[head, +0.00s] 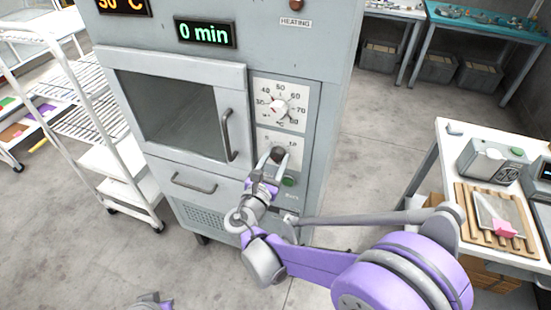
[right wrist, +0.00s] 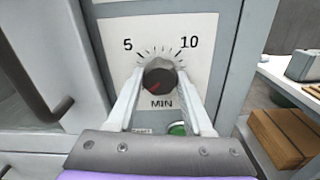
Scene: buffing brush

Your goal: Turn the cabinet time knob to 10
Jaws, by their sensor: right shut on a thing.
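The grey cabinet (head: 225,75) stands in the middle of the head view, its green time display (head: 205,33) reading 0 min. The dark time knob (right wrist: 160,76) sits on a white MIN dial plate (right wrist: 198,22) marked 5 and 10. Its red pointer line is at the lower left, away from the 10. My right gripper (right wrist: 161,78) is shut on the time knob, one finger on each side; it also shows in the head view (head: 278,158). Part of my left arm's end (head: 150,302) shows at the bottom edge; its jaws are not clear.
A green button (head: 288,181) is just below. The door handle (head: 229,135) is to the left. A wire rack (head: 90,110) stands left, a white table (head: 480,140) right. Floor is open between cabinet and table.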

